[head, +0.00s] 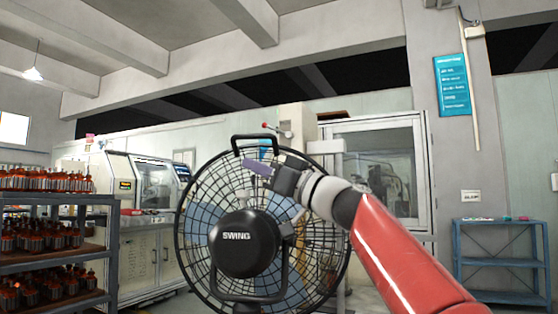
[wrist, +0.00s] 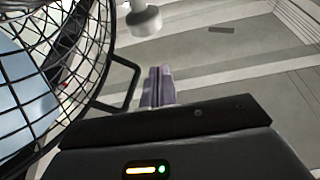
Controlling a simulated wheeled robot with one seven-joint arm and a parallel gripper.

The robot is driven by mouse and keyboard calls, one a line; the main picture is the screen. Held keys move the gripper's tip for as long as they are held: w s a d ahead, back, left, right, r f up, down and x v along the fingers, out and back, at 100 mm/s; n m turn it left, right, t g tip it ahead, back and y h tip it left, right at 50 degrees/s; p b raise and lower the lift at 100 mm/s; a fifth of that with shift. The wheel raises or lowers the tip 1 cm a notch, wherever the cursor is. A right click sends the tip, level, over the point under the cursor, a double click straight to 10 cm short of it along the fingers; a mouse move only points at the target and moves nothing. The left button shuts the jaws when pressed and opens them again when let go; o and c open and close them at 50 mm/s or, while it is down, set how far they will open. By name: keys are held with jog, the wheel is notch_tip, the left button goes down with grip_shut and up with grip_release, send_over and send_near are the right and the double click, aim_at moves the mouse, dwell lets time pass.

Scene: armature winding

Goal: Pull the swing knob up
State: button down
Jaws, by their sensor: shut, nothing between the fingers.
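A black fan (head: 238,245) marked SWING on its hub stands in the middle of the head view, with a carrying handle (head: 257,140) on top. Its wire cage fills the left of the wrist view (wrist: 90,48). My gripper (head: 252,168) is shut and empty, in front of the cage's upper part, just below the handle in the picture. Its fingers are pressed together in the wrist view (wrist: 157,80), to the right of a black bar of the fan. A pale grey rounded piece (wrist: 143,18) lies beyond the fingertips; I cannot tell whether it is the swing knob.
A shelf with several bottles (head: 55,222) stands at the left. White machines (head: 150,190) and a glazed cabinet (head: 385,165) stand behind the fan. A blue rack (head: 500,262) is at the right. Open space shows to the right of the fingers in the wrist view.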

aim_at(255, 214)
notch_tip(255, 214, down, 3)
jog(key=shift+r+b, duration=0.15)
jog(key=shift+b, duration=0.85)
jog(key=shift+a+f, duration=0.15)
jog(key=shift+f, duration=0.5)
jog(key=shift+f, duration=0.1)
jog(key=f+b, duration=0.1)
jog(key=b, duration=0.1)
jog(key=shift+f+b, duration=0.1)
jog(key=shift+b, duration=0.3)
jog(key=shift+r, duration=0.25)
